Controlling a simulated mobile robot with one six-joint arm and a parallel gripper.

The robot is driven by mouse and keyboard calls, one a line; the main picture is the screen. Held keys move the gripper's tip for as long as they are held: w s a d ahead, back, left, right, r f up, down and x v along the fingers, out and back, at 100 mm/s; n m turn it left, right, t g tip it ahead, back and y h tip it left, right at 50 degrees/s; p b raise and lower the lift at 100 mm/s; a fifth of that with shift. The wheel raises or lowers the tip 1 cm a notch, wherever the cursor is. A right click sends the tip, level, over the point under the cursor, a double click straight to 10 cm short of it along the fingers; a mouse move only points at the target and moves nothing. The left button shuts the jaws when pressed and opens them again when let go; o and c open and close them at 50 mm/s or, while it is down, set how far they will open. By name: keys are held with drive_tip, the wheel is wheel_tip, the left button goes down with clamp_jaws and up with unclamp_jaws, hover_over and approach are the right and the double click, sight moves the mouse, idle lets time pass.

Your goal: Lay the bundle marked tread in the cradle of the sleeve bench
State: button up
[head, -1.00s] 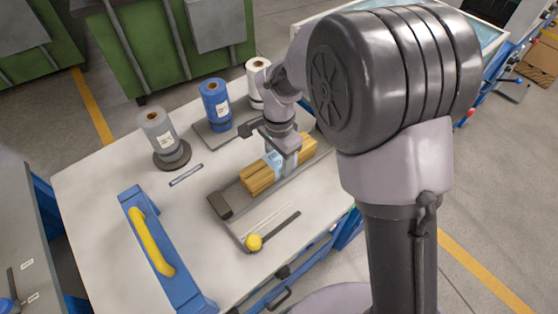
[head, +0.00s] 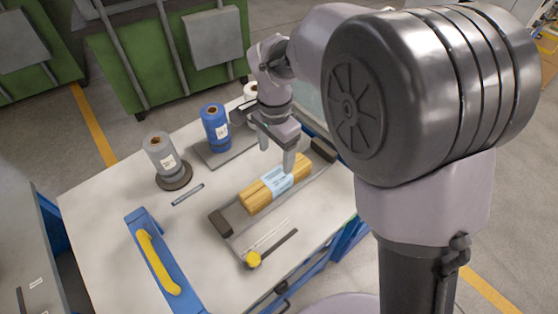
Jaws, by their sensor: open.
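The bundle (head: 260,191) of light wooden pieces with a pale blue band (head: 279,180) lies lengthwise in a dark grey cradle (head: 235,213) on the bench (head: 120,196). The cradle has a dark block at each end. Any marking on the band is too small to read. My gripper (head: 283,160) is open just above the far side of the bundle, its fingers pointing down. I cannot tell whether a finger touches the band. Nothing is held in it.
A grey roll (head: 161,156) stands on a round base at the left. A blue roll (head: 215,127) stands on a grey plate, with a white roll (head: 250,91) behind. A blue tool with a yellow handle (head: 158,262) lies front left. A yellow-ended tool (head: 254,259) lies before the cradle.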

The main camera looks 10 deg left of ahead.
drive_tip(key=s+d+r+n+t+y, duration=0.2)
drive_tip(key=s+d+r+t, duration=0.1)
drive_tip(key=s+d+r, duration=0.95)
drive_tip(key=s+d+n+t, duration=0.2)
drive_tip(key=s+d, duration=0.3)
drive_tip(key=s, duration=0.1)
drive_tip(key=shift+r+t, duration=0.3)
drive_tip(key=shift+t, duration=0.1)
